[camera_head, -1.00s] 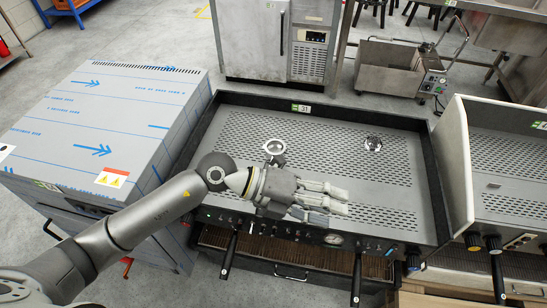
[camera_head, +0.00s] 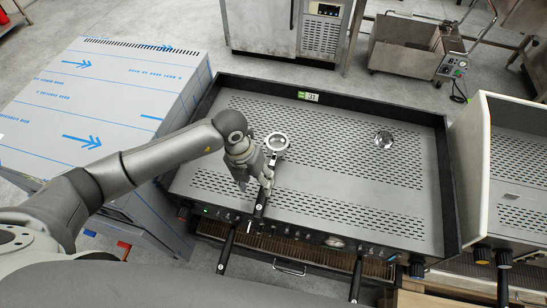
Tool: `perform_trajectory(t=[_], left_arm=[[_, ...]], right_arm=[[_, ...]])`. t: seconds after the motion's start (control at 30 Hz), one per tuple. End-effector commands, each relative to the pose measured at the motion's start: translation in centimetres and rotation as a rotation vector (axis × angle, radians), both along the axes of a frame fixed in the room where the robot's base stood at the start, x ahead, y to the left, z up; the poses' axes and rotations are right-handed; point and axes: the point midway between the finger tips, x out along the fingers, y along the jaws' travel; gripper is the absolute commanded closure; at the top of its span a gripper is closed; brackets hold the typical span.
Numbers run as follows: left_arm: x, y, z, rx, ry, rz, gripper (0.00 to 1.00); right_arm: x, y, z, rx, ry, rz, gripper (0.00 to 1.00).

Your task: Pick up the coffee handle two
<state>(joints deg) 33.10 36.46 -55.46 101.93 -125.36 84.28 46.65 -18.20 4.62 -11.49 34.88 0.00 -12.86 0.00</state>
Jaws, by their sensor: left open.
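A coffee handle with a metal ring (camera_head: 277,142) and a dark grip (camera_head: 260,204) lies on the perforated top of the coffee machine (camera_head: 330,175), left of its middle. The grip points toward the machine's front edge. My left gripper (camera_head: 255,186) is open and points down at this handle, its fingers low beside the grip. It hides part of the handle, and I cannot tell whether they touch. Two more black handles, one left (camera_head: 227,252) and one right (camera_head: 356,278), stick out from the machine's front. My right gripper is not in view.
A small shiny metal piece (camera_head: 383,139) sits at the right of the machine top. A raised black rim (camera_head: 440,170) borders the top. A film-covered steel cabinet (camera_head: 105,100) stands left, and another machine (camera_head: 515,170) stands right. The middle of the top is clear.

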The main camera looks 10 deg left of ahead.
Motion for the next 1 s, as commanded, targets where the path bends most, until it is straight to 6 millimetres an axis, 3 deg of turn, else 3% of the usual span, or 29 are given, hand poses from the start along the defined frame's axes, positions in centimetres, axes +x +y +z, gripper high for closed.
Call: perform_trajectory(t=[0.33, 0.67, 1.0], left_arm=[[-0.8, -1.5, -4.2, -0.001, 0.003, 0.001, 0.47], [-0.7, -1.7, -5.0, -0.001, 0.001, -0.001, 0.47], [-0.7, -1.7, -5.0, -0.001, 0.001, 0.000, 0.90]], right_arm=[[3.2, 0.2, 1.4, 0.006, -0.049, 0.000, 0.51], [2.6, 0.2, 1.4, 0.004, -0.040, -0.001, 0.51], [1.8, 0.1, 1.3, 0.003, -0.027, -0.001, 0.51]])
